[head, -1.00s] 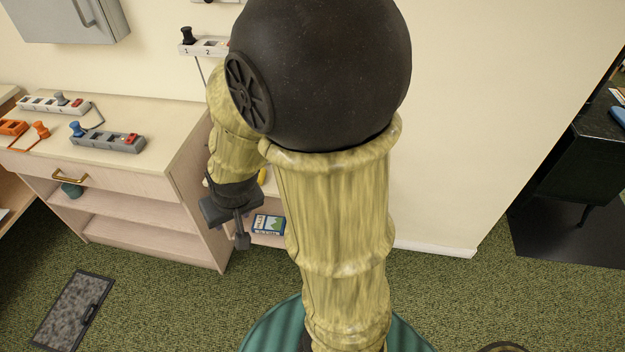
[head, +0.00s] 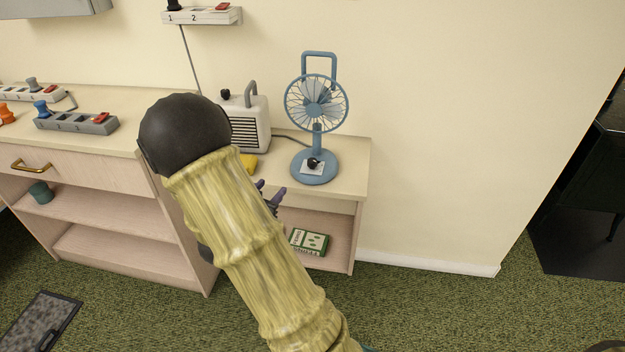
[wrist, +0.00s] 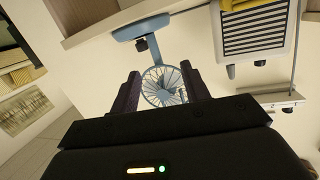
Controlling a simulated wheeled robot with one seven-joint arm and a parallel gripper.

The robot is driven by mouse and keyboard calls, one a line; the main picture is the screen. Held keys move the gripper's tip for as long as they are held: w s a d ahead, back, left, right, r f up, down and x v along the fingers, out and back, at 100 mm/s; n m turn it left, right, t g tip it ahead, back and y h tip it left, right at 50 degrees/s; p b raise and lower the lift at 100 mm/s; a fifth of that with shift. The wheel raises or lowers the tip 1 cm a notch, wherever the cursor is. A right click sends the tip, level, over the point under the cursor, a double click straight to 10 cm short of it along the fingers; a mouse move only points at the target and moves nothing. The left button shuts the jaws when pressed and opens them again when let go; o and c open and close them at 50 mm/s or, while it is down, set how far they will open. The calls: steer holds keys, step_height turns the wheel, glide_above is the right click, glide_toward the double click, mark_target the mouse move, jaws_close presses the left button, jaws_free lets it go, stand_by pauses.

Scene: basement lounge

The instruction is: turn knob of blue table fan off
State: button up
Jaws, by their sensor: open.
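The blue table fan (head: 317,105) stands upright on the right end of the light wooden counter. Its black knob (head: 313,163) sits on a white plate on the round blue base. My gripper (head: 270,197) shows only partly, low in front of the counter and left of the fan, behind my arm. In the wrist view, my gripper (wrist: 162,92) is open and empty, and the fan (wrist: 163,84) appears upside down between its fingers, some distance off. The knob also shows in the wrist view (wrist: 142,45). The gripper is apart from the fan.
A cream heater-like box (head: 249,125) with a handle stands left of the fan, with a yellow item (head: 248,161) before it. Power strips (head: 76,123) lie on the left counter. A green box (head: 309,241) lies on the shelf below. The wall right of the fan is clear.

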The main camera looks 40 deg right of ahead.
mark_target(310, 163)
steer(key=s+h, duration=0.1)
steer(key=s+d+f+m+g+h+b, duration=0.1)
steer(key=shift+d+f+h, duration=0.1)
steer(key=shift+f+h, duration=0.2)
steer(key=shift+w, duration=0.1)
steer(key=b+x, duration=0.2)
steer(key=x, duration=1.5)
steer(key=shift+d+f, duration=0.1)
steer(key=shift+d, duration=0.1)
steer(key=shift+c, duration=0.3)
steer(key=c, duration=0.9)
steer(key=shift+b, duration=0.3)
